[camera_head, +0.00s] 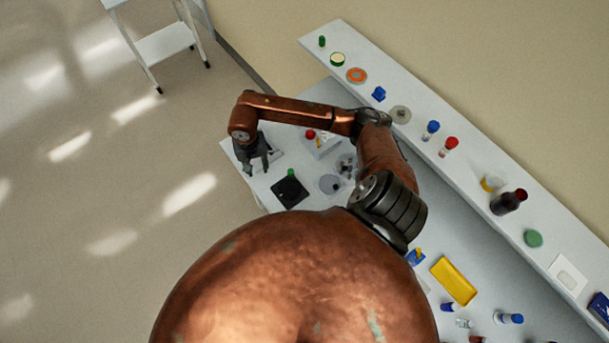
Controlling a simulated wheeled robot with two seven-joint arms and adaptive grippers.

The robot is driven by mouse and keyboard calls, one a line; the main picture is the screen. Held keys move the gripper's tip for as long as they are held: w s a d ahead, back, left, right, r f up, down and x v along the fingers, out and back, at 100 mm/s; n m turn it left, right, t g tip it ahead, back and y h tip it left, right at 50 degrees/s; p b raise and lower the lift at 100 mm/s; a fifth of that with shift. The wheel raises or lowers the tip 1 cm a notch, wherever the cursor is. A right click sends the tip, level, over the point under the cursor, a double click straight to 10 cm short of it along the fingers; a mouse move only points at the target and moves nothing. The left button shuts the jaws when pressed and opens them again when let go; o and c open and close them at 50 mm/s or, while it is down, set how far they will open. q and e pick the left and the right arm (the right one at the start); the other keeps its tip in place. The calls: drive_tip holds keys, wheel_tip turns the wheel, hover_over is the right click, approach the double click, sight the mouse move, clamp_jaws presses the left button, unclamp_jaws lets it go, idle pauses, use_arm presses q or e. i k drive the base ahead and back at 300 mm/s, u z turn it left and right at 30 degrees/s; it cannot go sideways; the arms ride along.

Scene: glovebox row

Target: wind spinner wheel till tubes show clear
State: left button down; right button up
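My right gripper (258,168) hangs at the left end of the white bench, pointing down. Its two dark fingers look apart, with nothing seen between them. To its right on the bench is a black square plate (290,192) with a small green piece on its far edge. Next to that is a round grey disc (330,184), with small metal parts (347,166) beside it. A white block (323,147) and a red ball (310,134) sit partly behind my forearm. I cannot tell which of these is the spinner wheel; no tubes can be made out clearly. My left gripper is out of view.
A raised shelf (468,125) along the wall holds caps, discs, a dark bottle (508,202) and several small vessels. A yellow tray (453,281) and blue-capped vials (508,318) lie on the near right bench. My arm covers the bench middle. Open floor lies left.

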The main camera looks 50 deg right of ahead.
sight(329, 184)
drive_tip(key=u, duration=0.1)
drive_tip(key=i, duration=1.7)
drive_tip(key=z, duration=2.95)
